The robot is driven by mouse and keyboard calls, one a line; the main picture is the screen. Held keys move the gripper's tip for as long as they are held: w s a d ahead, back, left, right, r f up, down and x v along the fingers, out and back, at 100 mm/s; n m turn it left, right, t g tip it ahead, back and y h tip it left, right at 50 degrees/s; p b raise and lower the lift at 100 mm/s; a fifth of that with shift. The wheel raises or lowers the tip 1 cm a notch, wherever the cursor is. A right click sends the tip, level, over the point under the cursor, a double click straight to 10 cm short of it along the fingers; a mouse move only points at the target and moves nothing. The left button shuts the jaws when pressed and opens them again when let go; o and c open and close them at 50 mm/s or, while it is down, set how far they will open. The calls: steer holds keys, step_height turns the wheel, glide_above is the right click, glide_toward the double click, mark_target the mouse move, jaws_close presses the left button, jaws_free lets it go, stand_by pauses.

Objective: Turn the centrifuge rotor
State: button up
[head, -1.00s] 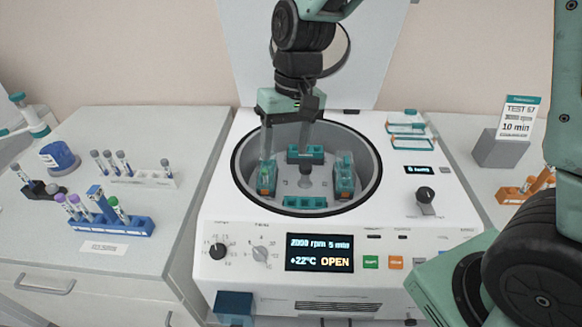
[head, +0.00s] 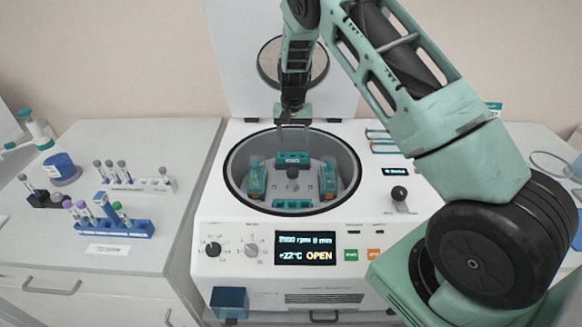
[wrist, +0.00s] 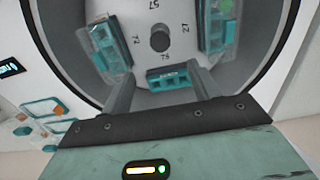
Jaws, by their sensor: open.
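The centrifuge rotor (head: 275,187) lies in the open round chamber, with a dark hub (head: 292,172) at its centre. Teal buckets sit around it: rear (head: 292,159), left (head: 257,181), right (head: 328,181) and front (head: 292,204). The left and right ones appear to hold inserts. My gripper (head: 293,146) is open above the chamber's rear, over the rear bucket. In the wrist view, my two fingers (wrist: 162,85) stand apart on either side of one teal bucket (wrist: 168,78). The hub (wrist: 160,38) lies beyond it. Whether a finger touches the bucket cannot be told.
The chamber rim (head: 228,175) surrounds the rotor, and the raised lid (head: 235,60) stands behind my gripper. The centrifuge display (head: 305,248) reads OPEN. A blue tube rack (head: 130,229) and a white rack (head: 150,185) stand on the left bench.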

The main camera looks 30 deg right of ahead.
mark_target(293, 170)
step_height(293, 170, down, 13)
steer(key=p, duration=0.4)
steer(key=shift+f, duration=0.1)
jaws_close()
